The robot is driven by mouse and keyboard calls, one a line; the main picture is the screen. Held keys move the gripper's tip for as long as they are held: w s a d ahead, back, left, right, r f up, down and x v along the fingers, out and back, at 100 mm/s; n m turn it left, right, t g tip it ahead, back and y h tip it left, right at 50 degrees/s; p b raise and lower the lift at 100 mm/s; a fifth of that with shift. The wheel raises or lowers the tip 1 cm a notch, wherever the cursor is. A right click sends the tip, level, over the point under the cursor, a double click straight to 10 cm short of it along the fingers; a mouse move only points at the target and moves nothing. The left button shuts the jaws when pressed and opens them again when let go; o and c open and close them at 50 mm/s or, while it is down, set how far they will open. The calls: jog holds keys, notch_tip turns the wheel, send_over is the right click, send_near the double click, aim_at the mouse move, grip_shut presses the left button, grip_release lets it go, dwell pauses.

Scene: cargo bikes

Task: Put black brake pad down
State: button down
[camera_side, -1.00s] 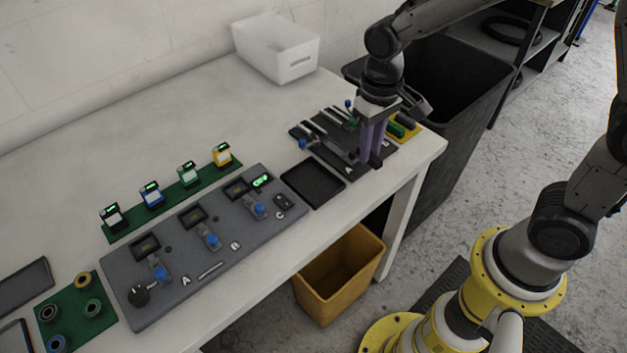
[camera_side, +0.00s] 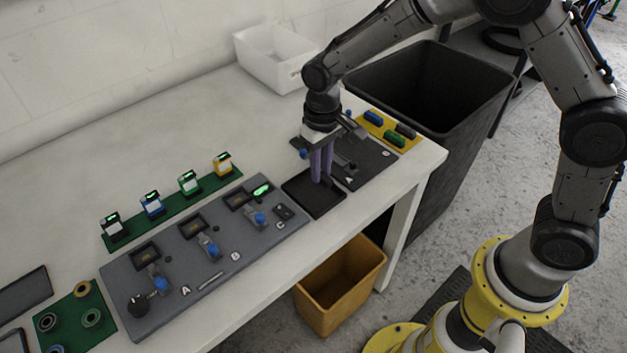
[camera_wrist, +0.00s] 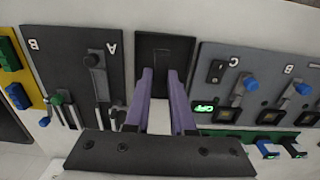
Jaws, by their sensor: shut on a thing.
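My gripper (camera_side: 321,179) points straight down with its two purple fingers over the black tray (camera_side: 300,195) between the two grey boards. The fingers are close together and shut on the black brake pad, which is dark against the dark tray and hard to make out. I cannot tell whether the pad touches the tray floor. In the wrist view my gripper (camera_wrist: 160,75) reaches over the near part of the same tray (camera_wrist: 143,42).
The right board (camera_side: 378,164) with levers lies to the right, and the left board (camera_side: 220,250) with blue-knobbed clamps to the left. A yellow mat (camera_side: 377,130) holds blue, green and black pads. A white bin (camera_side: 270,62) stands behind; a yellow bin (camera_side: 340,285) is below the table edge.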

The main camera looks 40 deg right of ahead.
aim_at(313, 192)
jog(key=shift+w+a+f, duration=0.25)
jog(key=shift+w+f, duration=0.7)
jog(key=shift+f, duration=1.75)
jog(key=shift+f, duration=0.1)
jog(key=c, duration=0.8)
grip_release()
jog(key=shift+o, duration=0.2)
notch_tip(313, 192, up, 12)
jog(key=shift+r, duration=0.25)
